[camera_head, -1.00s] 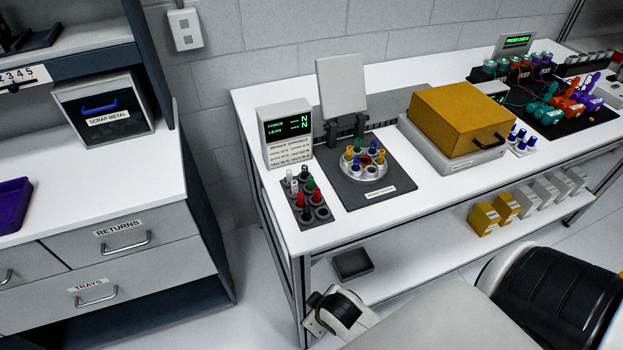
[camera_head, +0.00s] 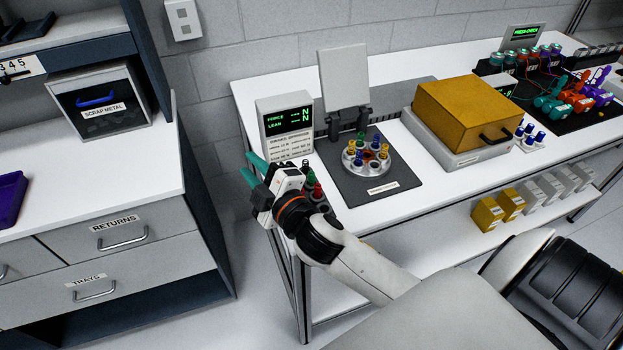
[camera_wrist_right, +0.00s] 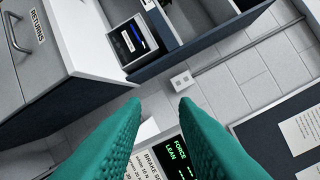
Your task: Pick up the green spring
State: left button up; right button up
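A small green piece (camera_head: 310,177), likely the green spring, stands in the dark rack (camera_head: 327,211) at the left end of the white bench in the head view. A red piece (camera_head: 318,189) is beside it. My right wrist hides much of the rack. My right gripper (camera_head: 252,169) is left of the rack, past the bench's left edge in the picture, its teal fingers pointing left. In the right wrist view its fingertips (camera_wrist_right: 162,101) are apart with nothing between them, and no spring shows there. My left gripper is not in view.
The force display (camera_head: 287,125) stands just behind the rack. Right of it are a dark mat (camera_head: 400,192) with a round holder (camera_head: 352,164) of coloured pieces, and an upright grey panel (camera_head: 342,80). An orange box (camera_head: 470,112) is farther right. A drawer cabinet (camera_head: 150,240) stands left, across a gap.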

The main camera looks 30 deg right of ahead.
jog(key=w+a+r+n+t+y, duration=0.1)
jog(key=w+a+r+n+y, duration=0.1)
jog(key=a+r+n+y, duration=0.6)
jog(key=a+r+n+g+y, duration=0.1)
jog(key=a+n+g+y, duration=0.15)
jog(key=n+y, duration=0.6)
jog(key=n+g+h, duration=1.7)
jog(key=n+h, duration=0.1)
jog(key=n, duration=0.7)
send_over(311, 173)
notch_tip(311, 173, down, 10)
jog(key=shift+m+t, duration=0.25)
jog(key=f+p, duration=0.2)
jog(key=f, duration=0.4)
jog(key=shift+d+f, duration=0.1)
jog(key=shift+d, duration=0.1)
jog(key=f, duration=0.1)
jog(key=f+p, duration=0.1)
jog(key=f, duration=0.1)
jog(key=f+p, duration=0.1)
jog(key=shift+a+f, duration=0.25)
jog(key=shift+f, duration=0.15)
jog(key=shift+f+p, duration=0.3)
jog(key=shift+f, duration=0.2)
grip_shut()
